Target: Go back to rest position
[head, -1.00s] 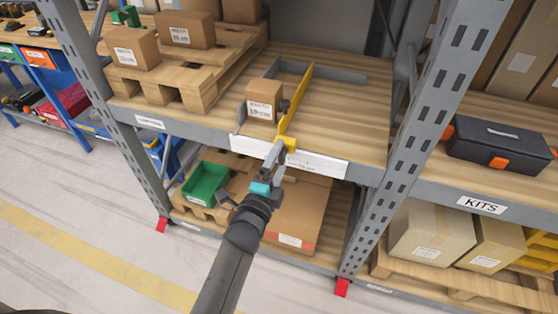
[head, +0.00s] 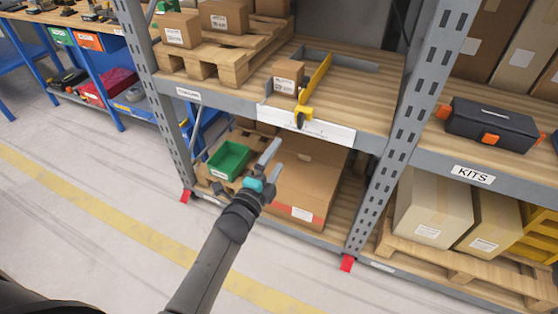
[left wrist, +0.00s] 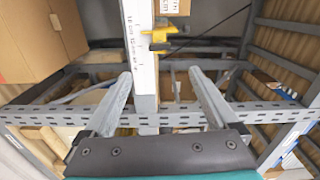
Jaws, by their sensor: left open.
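My left gripper (head: 268,161) is open and empty in front of the rack, below the level of the middle shelf in the head view. In the left wrist view its two fingers (left wrist: 158,98) stand apart with nothing held between them. A small cardboard box (head: 287,77) sits on the middle shelf against a yellow bar (head: 318,77) with a grey guide behind. The yellow bar's clamp (head: 302,117) is at the shelf's front edge; it also shows in the left wrist view (left wrist: 163,36). My right gripper is not in view.
A green bin (head: 229,159) and a large carton (head: 306,185) stand on the lower shelf behind my left gripper. A grey rack post (head: 408,135) rises to the right. A black toolbox (head: 492,124) sits on the right shelf. The floor at the lower left is clear.

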